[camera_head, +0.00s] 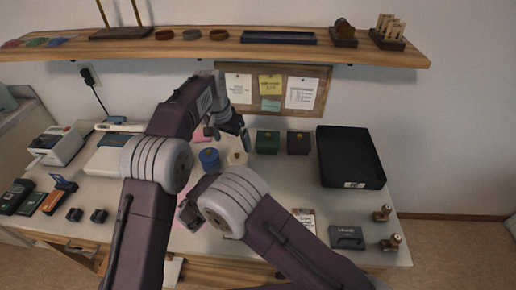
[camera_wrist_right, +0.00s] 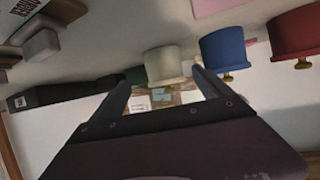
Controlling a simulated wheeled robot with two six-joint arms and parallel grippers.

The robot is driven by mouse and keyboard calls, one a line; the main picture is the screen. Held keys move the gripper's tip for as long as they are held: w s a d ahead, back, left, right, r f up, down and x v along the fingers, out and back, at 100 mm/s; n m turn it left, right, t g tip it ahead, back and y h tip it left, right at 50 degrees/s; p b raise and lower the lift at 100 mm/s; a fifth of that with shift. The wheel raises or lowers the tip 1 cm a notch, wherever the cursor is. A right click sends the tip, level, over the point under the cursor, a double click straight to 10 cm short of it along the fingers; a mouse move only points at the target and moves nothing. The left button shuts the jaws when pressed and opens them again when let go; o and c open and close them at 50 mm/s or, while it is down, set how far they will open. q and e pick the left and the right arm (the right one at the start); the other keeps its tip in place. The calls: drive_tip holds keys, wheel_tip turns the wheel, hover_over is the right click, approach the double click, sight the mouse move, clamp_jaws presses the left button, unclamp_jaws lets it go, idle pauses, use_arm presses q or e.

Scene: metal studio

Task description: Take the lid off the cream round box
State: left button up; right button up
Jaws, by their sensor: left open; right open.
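The cream round box (camera_head: 237,158) stands on the table, right of a blue round box (camera_head: 209,159). In the right wrist view, which is upside down, the cream box (camera_wrist_right: 163,62) has a small brass knob on its lid, and the lid looks seated. My left gripper (camera_head: 231,136) is open just behind and above the cream box in the head view, not visibly touching it. My right gripper (camera_head: 190,212) is low at the table's front; in its wrist view its open fingers (camera_wrist_right: 162,88) are spread and empty, with the cream box beyond them.
A red round box (camera_wrist_right: 294,36) shows in the right wrist view beside the blue one. A green box (camera_head: 267,142) and a dark box (camera_head: 298,143) stand behind at right. A black tray (camera_head: 350,158) lies farther right. A wooden shelf (camera_head: 240,48) overhangs the back.

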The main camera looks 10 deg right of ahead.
sight(237, 157)
drive_tip(key=shift+a+r, duration=0.15)
drive_tip(key=shift+a, duration=0.1)
drive_tip(key=shift+a+r, duration=0.1)
drive_tip(key=shift+a, duration=0.05)
drive_tip(key=shift+w, duration=0.1)
use_arm(q)
drive_tip(key=shift+s+a+r, duration=0.25)
drive_tip(key=shift+a+r, duration=0.05)
use_arm(e)
drive_tip(key=x, duration=0.8)
drive_tip(key=shift+w, duration=0.2)
